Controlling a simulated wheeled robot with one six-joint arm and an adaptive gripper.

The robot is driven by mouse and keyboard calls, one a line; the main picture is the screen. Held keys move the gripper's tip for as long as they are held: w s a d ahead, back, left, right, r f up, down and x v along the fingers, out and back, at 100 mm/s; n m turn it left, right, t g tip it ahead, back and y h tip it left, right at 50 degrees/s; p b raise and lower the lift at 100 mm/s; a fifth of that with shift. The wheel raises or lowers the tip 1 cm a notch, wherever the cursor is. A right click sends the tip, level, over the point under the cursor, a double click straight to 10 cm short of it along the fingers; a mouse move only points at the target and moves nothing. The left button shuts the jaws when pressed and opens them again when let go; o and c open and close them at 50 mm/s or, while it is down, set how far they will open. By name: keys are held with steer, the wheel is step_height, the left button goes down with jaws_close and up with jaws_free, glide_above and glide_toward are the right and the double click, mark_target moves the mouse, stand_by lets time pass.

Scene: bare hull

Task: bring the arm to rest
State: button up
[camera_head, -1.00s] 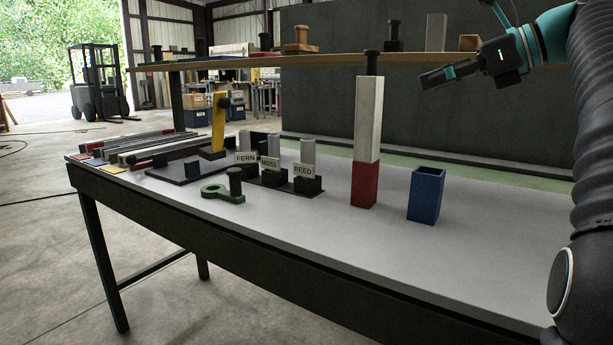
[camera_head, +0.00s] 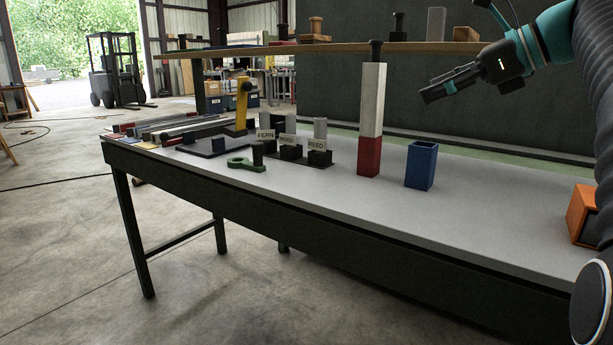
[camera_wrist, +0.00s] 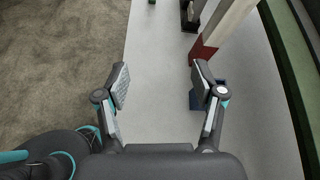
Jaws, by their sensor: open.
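My gripper (camera_head: 451,85) is raised above the right part of the workbench (camera_head: 300,205), up and to the right of the tall post. In the wrist view my gripper (camera_wrist: 160,88) has its two fingers spread apart with only grey bench top between them, so it is open and empty. The tall post (camera_head: 371,110), white above and red below with a black knob on top, stands upright on the bench. A blue open-topped box (camera_head: 421,166) stands to its right. In the wrist view the blue box (camera_wrist: 194,98) is partly hidden behind the right finger.
Labelled black holders (camera_head: 291,151), a green ring-ended piece (camera_head: 245,164) and a yellow upright lever (camera_head: 242,105) stand further left. An orange box (camera_head: 582,214) sits at the right, partly behind my arm. A wooden shelf (camera_head: 340,47) runs behind. The bench front is clear.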

steer(key=s+a+f+n+g+h, duration=0.1)
steer(key=s+a+f+n+h, duration=0.3)
steer(key=f, duration=0.5)
steer(key=s+a+f+n+g+h, duration=0.1)
steer(key=s+a+f+n, duration=0.2)
steer(key=s+f+n, duration=0.35)
steer(key=s+f+n+h, duration=0.2)
steer(key=s+f+n, duration=0.4)
steer(key=f, duration=0.5)
steer(key=s+f+n+h, duration=0.2)
steer(key=s+f+n, duration=0.5)
steer(key=f, duration=0.5)
steer(key=shift+d+h, duration=0.3)
steer(key=shift+d, duration=0.15)
steer(key=shift+f, duration=0.1)
